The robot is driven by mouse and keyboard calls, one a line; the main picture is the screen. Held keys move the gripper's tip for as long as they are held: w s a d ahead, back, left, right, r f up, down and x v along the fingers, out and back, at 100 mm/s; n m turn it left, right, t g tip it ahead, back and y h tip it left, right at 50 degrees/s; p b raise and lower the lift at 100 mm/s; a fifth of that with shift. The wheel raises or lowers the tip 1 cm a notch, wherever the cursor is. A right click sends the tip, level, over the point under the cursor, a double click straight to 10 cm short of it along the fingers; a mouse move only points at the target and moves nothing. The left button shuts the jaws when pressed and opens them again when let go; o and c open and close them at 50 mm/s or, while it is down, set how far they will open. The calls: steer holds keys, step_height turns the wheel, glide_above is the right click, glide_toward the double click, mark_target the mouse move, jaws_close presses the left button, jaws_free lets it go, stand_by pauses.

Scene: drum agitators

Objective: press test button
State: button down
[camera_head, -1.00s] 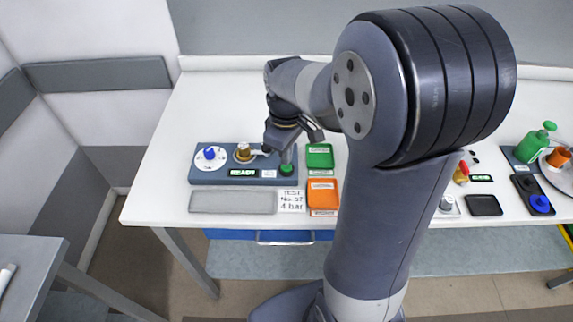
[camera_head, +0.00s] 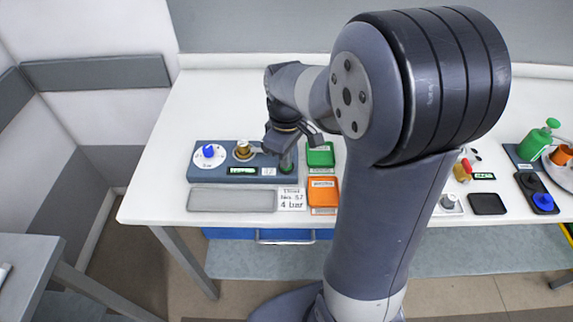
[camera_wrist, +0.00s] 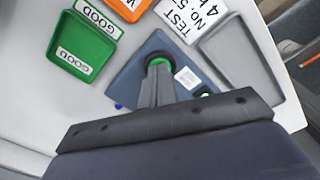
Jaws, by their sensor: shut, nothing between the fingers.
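The grey-blue test station (camera_head: 215,175) stands at the left of the white bench, with a round green button (camera_head: 286,169) at its right end. My gripper (camera_head: 287,160) is shut and empty, pointing down with its fingertips at the button. In the wrist view, the tips of my gripper (camera_wrist: 157,70) reach onto the green button (camera_wrist: 160,60), whose green rim shows around them. They seem to touch it, but how far it is pressed is hidden. The station's green-lit display (camera_head: 242,171) has text too small to read surely.
A blue knob on a white dial (camera_head: 209,153) and a brass fitting (camera_head: 243,150) sit on the station. A grey tray (camera_head: 232,200) and a printed card (camera_head: 292,198) lie in front. A green tray (camera_head: 320,155) and an orange tray (camera_head: 323,190) are close right.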

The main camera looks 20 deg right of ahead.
steer(key=shift+r, duration=0.1)
step_height(320, 180, up, 7)
steer(key=p, duration=0.6)
stand_by(0.5)
